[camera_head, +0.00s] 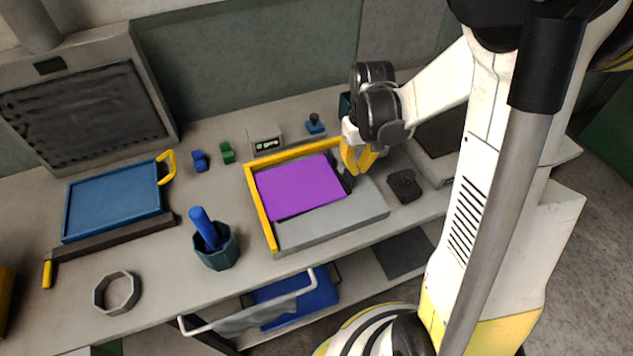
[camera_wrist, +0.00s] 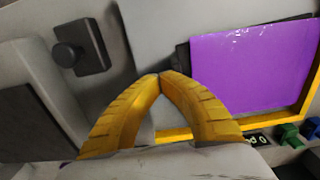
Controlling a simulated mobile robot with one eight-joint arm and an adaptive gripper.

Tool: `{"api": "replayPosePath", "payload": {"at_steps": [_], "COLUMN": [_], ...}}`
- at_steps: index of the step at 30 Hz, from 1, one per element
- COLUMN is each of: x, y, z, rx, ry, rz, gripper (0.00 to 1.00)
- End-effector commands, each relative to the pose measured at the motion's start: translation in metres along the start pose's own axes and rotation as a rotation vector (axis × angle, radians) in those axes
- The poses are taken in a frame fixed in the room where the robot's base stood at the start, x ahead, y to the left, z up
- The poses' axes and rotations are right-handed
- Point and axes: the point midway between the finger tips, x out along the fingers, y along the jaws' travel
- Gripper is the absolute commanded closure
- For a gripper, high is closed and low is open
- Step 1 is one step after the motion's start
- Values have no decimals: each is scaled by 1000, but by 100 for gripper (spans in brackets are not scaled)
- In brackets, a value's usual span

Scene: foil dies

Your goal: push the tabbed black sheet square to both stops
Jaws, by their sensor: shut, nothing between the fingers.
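A purple sheet (camera_head: 300,187) lies on a grey plate (camera_head: 335,222) with a yellow stop along the left (camera_head: 262,212) and another along the back (camera_head: 290,156). It is close to both; I cannot tell whether it touches. A dark piece (camera_head: 346,182) shows at its right edge, also in the wrist view (camera_wrist: 183,57); the rest of any black sheet is hidden. My gripper (camera_head: 352,170) is over the plate's back right, beside the purple sheet's right edge. In the wrist view its yellow fingertips (camera_wrist: 160,76) meet with nothing between them, apart from the purple sheet (camera_wrist: 250,65).
A black knobbed block (camera_head: 404,185) stands right of the plate. A teal cup with a blue handle (camera_head: 217,250) is at its left front. A small display box (camera_head: 265,139) and green and blue pieces stand behind. A blue tray (camera_head: 115,202) is at the left.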

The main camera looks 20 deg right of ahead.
Motion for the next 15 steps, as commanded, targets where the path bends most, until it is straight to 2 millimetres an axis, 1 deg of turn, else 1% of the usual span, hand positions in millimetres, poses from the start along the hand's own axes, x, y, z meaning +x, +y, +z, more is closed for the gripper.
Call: {"api": "replayPosePath", "payload": {"at_steps": [15], "x": [0], "y": [-19], "z": [0], "rx": [-1], "ry": [0], "rz": [-1], "gripper": [100]}}
